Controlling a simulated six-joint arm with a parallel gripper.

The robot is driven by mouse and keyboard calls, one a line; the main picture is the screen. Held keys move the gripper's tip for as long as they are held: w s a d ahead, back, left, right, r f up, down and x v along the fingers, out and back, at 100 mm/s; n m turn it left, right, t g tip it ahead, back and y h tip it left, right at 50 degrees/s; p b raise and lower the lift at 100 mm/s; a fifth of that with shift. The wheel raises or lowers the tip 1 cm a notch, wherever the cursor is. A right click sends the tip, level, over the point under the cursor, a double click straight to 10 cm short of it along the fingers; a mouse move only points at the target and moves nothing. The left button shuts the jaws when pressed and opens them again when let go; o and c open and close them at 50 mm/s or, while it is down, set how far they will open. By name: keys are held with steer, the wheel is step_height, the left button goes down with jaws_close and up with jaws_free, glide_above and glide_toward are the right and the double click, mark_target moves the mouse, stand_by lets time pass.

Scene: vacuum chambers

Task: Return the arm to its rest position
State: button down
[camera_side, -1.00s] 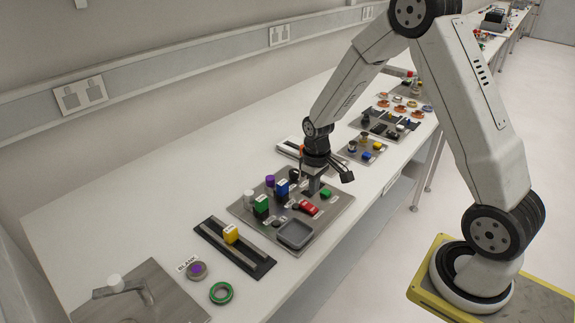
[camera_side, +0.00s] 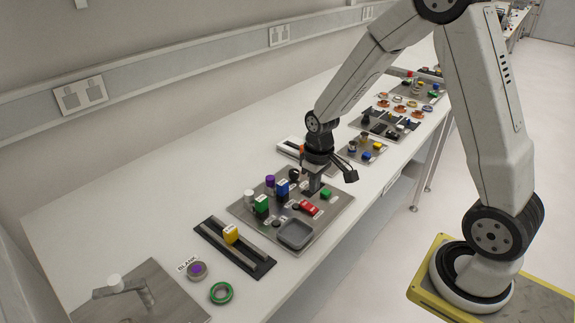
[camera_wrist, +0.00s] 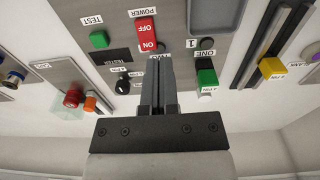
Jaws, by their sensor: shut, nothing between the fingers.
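My gripper (camera_side: 314,190) hangs pointing down over the grey control panel (camera_side: 345,200) in the side view. In the wrist view its fingers (camera_wrist: 157,62) are together with nothing between them. Their tips overlap the panel near the red power switch (camera_wrist: 146,34) and partly cover a label. Whether the tips touch the panel cannot be told. The red switch (camera_side: 308,208) also shows in the side view, close to the gripper.
The panel carries a green test button (camera_wrist: 99,39), a black knob (camera_wrist: 122,86), a green block (camera_wrist: 206,76) and a grey tray (camera_side: 295,234). A yellow block (camera_side: 231,233) sits on a dark rail. Other stations line the bench (camera_side: 130,190) behind the gripper.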

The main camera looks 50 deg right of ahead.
steer(key=s+a+r+t, duration=0.2)
steer(key=s+a+r, duration=0.2)
steer(key=s+a, duration=0.3)
steer(key=shift+s+a+r, duration=0.2)
steer(key=shift+s+r, duration=0.1)
steer(key=shift+s, duration=0.9)
